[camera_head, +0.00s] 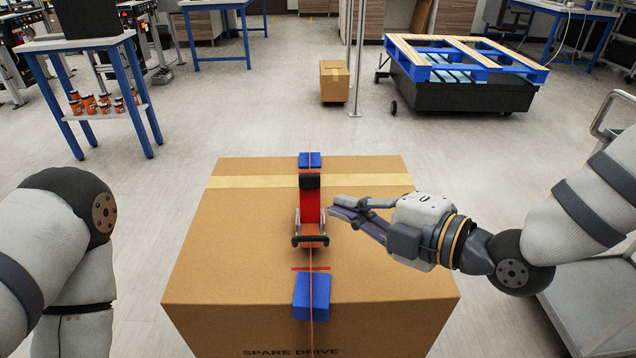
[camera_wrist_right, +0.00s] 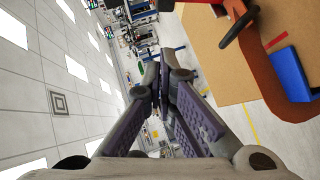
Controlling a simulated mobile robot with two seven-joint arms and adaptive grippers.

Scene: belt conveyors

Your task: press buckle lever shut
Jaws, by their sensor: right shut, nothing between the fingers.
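The buckle (camera_head: 309,215) sits on top of a large cardboard box (camera_head: 240,225), with a red-orange body, a black grip (camera_head: 309,181) at its far end and a dark crossbar (camera_head: 310,241) at its near end. I cannot tell the lever's exact angle. My right gripper (camera_head: 334,208) is just right of the buckle, apart from it, shut and empty, its fingers pointing left. In the right wrist view my fingers (camera_wrist_right: 166,68) are together, and part of the buckle (camera_wrist_right: 262,72) shows at the right. My left arm comes in at the left; its gripper is out of the picture.
A thin strap runs over the box through blue pads (camera_head: 311,297) in front of and behind the buckle. The box top is clear on both sides. A grey cart (camera_head: 590,300) stands at the right. A workbench (camera_head: 80,45), small carton (camera_head: 334,82) and blue pallet (camera_head: 465,58) stand farther back.

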